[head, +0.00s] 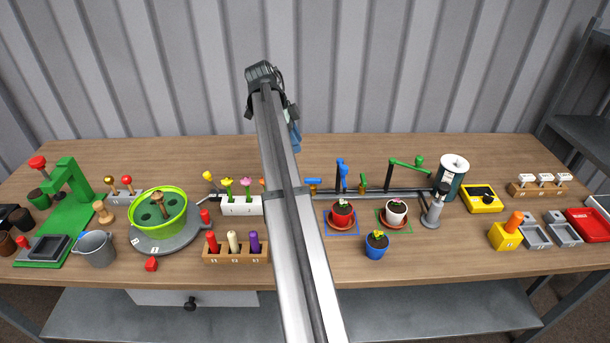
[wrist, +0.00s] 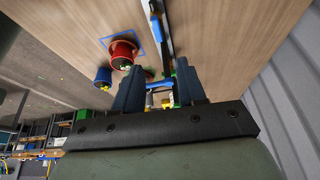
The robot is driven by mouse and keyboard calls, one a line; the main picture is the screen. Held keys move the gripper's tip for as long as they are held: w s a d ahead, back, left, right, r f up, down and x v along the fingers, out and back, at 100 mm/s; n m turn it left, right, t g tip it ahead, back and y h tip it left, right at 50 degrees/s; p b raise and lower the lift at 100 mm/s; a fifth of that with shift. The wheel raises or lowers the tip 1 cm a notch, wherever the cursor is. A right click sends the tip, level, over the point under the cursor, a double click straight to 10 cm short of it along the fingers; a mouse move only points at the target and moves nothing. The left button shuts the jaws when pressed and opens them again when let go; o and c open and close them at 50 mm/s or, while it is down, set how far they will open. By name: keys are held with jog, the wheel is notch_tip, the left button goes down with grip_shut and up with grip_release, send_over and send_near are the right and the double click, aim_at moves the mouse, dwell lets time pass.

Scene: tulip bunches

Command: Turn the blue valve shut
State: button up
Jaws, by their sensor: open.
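The blue valve (head: 313,181) is a small blue lever on a brass body on the grey pipe, just right of my arm in the head view. Its lever lies roughly level along the pipe. In the wrist view the blue lever (wrist: 159,86) shows between the two dark fingers of my gripper (wrist: 160,88). The gripper is open; I cannot tell whether either finger touches the lever. In the head view my arm mostly hides the gripper.
Right of the valve stand a blue spout (head: 342,172), a green valve (head: 363,182) and a green spout (head: 405,163). Potted plants (head: 342,210) stand in front of the pipe. A white tulip rack (head: 241,205) is left of my arm. The corrugated wall is behind.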

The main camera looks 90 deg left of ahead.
aim_at(307, 179)
jog(key=x, duration=0.4)
jog(key=s+x, duration=0.1)
jog(key=x, duration=0.3)
jog(key=s+f+x, duration=0.1)
jog(key=x, duration=0.4)
jog(key=shift+d, duration=0.1)
jog(key=shift+c, duration=0.3)
grip_shut()
